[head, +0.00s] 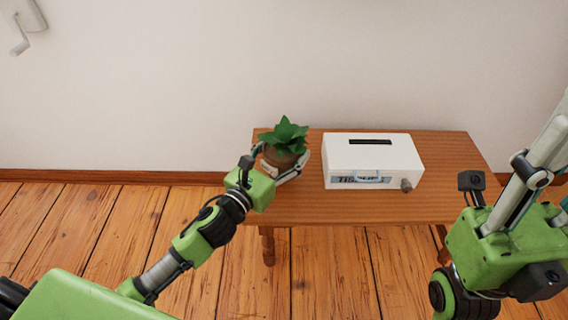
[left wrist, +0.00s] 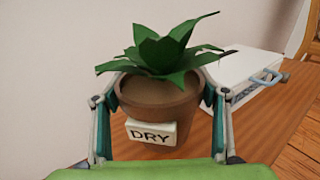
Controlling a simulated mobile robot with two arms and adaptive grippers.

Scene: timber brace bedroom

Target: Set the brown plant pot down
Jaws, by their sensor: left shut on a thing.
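The brown plant pot (left wrist: 165,100) holds a green leafy plant and bears a white label reading "DRY". My left gripper (head: 281,166) is shut on the pot, with one finger on each side of it in the left wrist view (left wrist: 160,112). The pot is upright at the left end of the wooden table (head: 450,152). Its base is hidden in both views, so I cannot tell whether it touches the tabletop. My right arm shows at the right of the head view, but its fingers are not visible.
A white box (head: 373,161) with a dark slot on top and a handle in front stands on the table, right of the pot. It also shows in the left wrist view (left wrist: 236,68). The wall (head: 270,60) rises behind the table. The tabletop's right end is clear.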

